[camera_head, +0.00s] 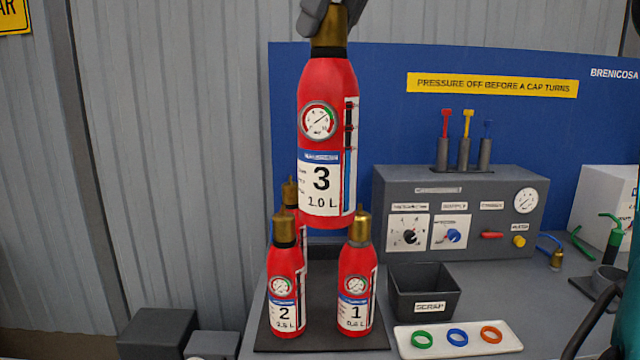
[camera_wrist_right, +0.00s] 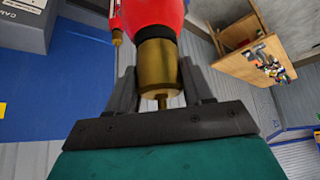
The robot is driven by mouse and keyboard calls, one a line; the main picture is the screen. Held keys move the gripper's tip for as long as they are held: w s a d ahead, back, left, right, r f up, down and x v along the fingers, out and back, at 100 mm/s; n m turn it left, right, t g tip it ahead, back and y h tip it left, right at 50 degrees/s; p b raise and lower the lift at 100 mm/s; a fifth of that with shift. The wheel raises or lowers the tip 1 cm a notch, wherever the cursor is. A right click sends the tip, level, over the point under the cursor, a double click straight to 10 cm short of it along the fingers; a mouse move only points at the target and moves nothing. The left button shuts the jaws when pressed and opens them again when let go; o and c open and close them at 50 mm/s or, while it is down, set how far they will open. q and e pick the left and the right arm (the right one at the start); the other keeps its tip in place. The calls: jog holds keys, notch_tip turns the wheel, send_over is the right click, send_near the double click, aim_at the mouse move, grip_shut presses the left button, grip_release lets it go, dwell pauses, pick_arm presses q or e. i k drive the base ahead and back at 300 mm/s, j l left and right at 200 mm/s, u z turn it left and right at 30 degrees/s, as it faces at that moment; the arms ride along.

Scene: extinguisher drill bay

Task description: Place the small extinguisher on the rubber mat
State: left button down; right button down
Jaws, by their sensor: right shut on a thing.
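My right gripper (camera_head: 330,14) is shut on the brass top of the red extinguisher marked 3 (camera_head: 325,120) and holds it upright in the air. In the right wrist view its fingers (camera_wrist_right: 157,88) lie on both sides of the brass cap (camera_wrist_right: 157,65). Red extinguisher 2 (camera_head: 285,285) and red extinguisher 1 (camera_head: 354,290) stand upright on the dark mat (camera_head: 320,335). Another red extinguisher (camera_head: 299,225) stands behind 2, mostly hidden. The held one hangs above and behind 1 and 2, its base clear of them. My left gripper is out of view.
Right of the mat are a black scrap bin (camera_head: 424,290) and a white tray (camera_head: 460,340) with coloured rings. A grey control panel (camera_head: 460,205) stands behind them against a blue board (camera_head: 370,70). Dark boxes (camera_head: 157,333) stand at lower left.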

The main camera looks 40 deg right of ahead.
aim_at(332, 296)
jog(key=i+l, duration=0.7)
jog(key=l, duration=0.15)
